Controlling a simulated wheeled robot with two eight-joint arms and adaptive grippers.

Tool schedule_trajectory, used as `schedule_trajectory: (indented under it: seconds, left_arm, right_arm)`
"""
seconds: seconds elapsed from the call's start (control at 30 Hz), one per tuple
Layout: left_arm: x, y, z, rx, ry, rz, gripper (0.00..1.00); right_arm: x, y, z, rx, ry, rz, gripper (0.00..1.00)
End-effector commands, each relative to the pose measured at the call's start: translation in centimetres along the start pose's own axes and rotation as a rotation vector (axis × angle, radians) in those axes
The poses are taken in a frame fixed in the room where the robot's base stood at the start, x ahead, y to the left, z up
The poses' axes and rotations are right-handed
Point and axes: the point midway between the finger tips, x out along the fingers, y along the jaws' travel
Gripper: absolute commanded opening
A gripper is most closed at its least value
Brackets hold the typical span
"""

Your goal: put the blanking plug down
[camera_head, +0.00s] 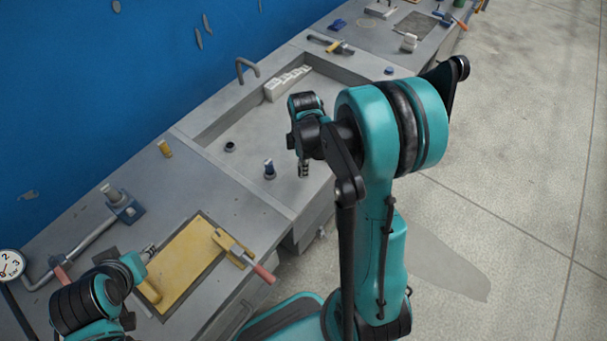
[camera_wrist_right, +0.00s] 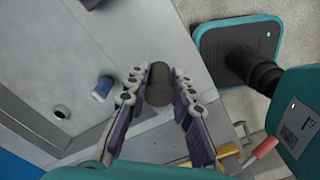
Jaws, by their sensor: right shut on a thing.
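A dark grey cylinder, which I take to be the blanking plug (camera_wrist_right: 158,85), is between the finger pads of my right gripper (camera_wrist_right: 160,100) in the right wrist view. In the head view my right gripper (camera_head: 303,170) points down over the near edge of the sunken grey tray (camera_head: 240,165); the plug cannot be made out there. Whether the plug touches a surface below is hidden. My left gripper (camera_head: 148,252) is at the lower left, by the yellow panel (camera_head: 185,262); its fingers are too small to read.
A blue-topped peg (camera_head: 268,170) stands in the tray just left of my right gripper, with a dark ring (camera_head: 230,146) beyond it. White blocks (camera_head: 288,84) sit at the tray's back. Tray floor between is clear.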

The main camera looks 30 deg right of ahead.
Motion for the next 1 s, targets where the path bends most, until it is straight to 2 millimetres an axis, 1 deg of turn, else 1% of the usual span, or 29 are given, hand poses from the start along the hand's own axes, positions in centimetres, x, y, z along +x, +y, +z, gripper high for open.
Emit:
schedule_trajectory:
  seconds: [0.13,0.3,0.37,0.6,0.77,0.8,0.83,0.87,1.0]
  left_arm:
    - [0.3,0.0,0.2,0.0,0.0,0.0,0.4]
    - [1.2,0.0,0.8,0.0,0.0,0.0,0.4]
    - [1.3,0.0,1.0,0.0,0.0,0.0,0.4]
    - [1.2,0.0,0.9,0.0,0.0,0.0,0.4]
    - [1.6,0.0,1.2,0.0,0.0,0.0,0.4]
    - [1.5,0.0,1.1,0.0,0.0,0.0,0.4]
    - [1.5,0.0,1.1,0.0,0.0,0.0,0.4]
    - [1.5,0.0,1.1,0.0,0.0,0.0,0.4]
    - [1.5,0.0,1.1,0.0,0.0,0.0,0.4]
  right_arm:
    - [0.9,0.2,-0.3,0.0,0.0,0.0,0.0]
    - [3.6,0.2,-0.3,0.0,0.0,0.0,0.0]
    - [4.2,0.2,-0.3,0.0,0.0,0.0,0.0]
    - [4.1,0.1,-0.2,0.0,0.0,0.0,0.0]
    - [4.6,0.1,-0.2,0.0,0.0,0.0,0.0]
    - [4.5,0.1,-0.2,0.0,0.0,0.0,0.33]
    - [4.5,0.1,-0.2,0.0,0.0,0.0,0.41]
    - [4.5,0.1,-0.2,0.0,0.0,0.0,0.43]
    - [4.5,0.1,-0.2,0.0,0.0,0.0,0.43]
